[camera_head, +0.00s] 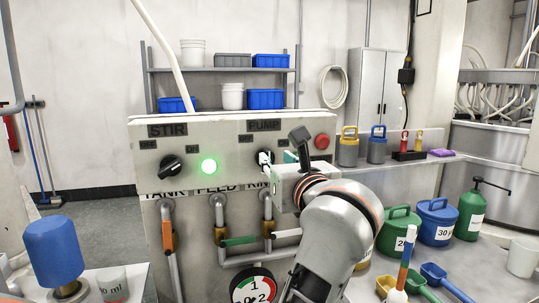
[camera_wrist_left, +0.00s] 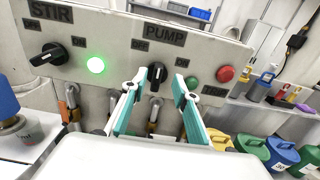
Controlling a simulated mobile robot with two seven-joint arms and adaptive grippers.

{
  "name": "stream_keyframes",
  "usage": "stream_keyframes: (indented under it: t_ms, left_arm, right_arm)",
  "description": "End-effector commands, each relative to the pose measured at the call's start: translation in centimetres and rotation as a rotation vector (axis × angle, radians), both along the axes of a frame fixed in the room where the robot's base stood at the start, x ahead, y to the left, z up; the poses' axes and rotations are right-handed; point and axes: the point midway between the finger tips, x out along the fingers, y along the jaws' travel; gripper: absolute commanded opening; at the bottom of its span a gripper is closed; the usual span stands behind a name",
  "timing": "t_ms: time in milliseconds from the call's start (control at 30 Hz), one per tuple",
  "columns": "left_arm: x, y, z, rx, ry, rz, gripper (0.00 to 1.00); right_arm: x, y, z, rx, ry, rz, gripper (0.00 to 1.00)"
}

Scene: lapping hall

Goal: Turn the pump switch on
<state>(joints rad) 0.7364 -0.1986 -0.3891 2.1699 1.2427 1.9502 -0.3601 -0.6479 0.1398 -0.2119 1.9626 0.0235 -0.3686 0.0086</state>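The pump switch (camera_wrist_left: 157,73) is a black rotary knob under the PUMP label (camera_wrist_left: 165,38) on a grey panel, between OFF and ON marks. Its exact pointing direction is hard to read. In the head view the pump switch (camera_head: 264,157) is partly hidden by my left gripper (camera_head: 275,161). In the left wrist view my left gripper (camera_wrist_left: 159,82) is open, its teal-padded fingers on either side of the knob. I cannot tell whether they touch it. The pump lamp (camera_wrist_left: 191,81) beside the knob looks dark green and unlit. My right gripper is not in view.
The STIR knob (camera_head: 171,167) and a lit green lamp (camera_head: 208,166) are left on the panel. A red button (camera_head: 322,142) sits at its right. Pipes with coloured valve handles (camera_head: 239,240) and a gauge (camera_head: 254,286) are below. Cans (camera_head: 438,222) stand at right.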

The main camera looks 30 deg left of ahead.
Motion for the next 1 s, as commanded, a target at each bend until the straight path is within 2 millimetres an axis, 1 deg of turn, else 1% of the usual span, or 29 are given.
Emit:
stream_keyframes:
  t_ms: [200,400,567,833,933,967,1000]
  left_arm:
    - [2.1,2.8,0.1,0.005,0.001,0.008,0.29]
    - [3.8,4.7,0.0,0.005,0.002,0.006,0.29]
    - [4.4,5.4,0.0,0.003,0.002,0.005,0.29]
    - [4.5,5.5,-0.1,0.003,0.002,0.005,0.29]
    - [4.5,5.5,-0.1,0.003,0.002,0.005,0.03]
    - [4.5,5.5,-0.1,0.003,0.002,0.005,0.0]
    - [4.5,5.5,-0.1,0.003,0.002,0.005,0.0]
  right_arm:
    - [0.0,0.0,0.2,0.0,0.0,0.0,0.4]
    - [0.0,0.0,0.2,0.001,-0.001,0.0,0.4]
    - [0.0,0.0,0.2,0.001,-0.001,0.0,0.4]
    - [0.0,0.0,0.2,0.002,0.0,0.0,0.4]
    - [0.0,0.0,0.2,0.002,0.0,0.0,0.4]
    - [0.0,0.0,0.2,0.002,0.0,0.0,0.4]
    - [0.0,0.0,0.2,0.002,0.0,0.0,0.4]
